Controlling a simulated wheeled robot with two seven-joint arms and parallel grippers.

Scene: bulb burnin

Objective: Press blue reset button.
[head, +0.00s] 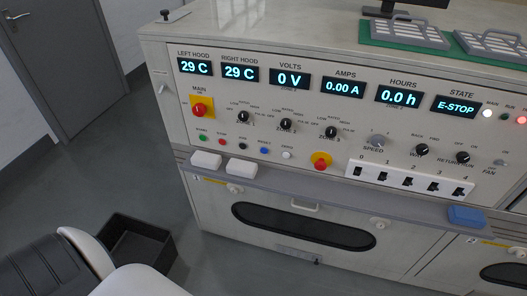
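The blue reset button (264,150) is a small round button on the sloped front panel of the console (300,120). It sits in a row of small buttons, with a dark button (243,146) to its left and a white one (287,154) to its right. Nothing covers it. The state display (456,106) reads E-STOP. Neither my left nor my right gripper is in view.
A red emergency-stop knob on a yellow base (320,161) is right of the row. A red main switch (200,107) is above it. A grey ledge (330,184) below carries white blocks (241,168) and a blue block (466,215). A black bin (138,249) stands on the floor.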

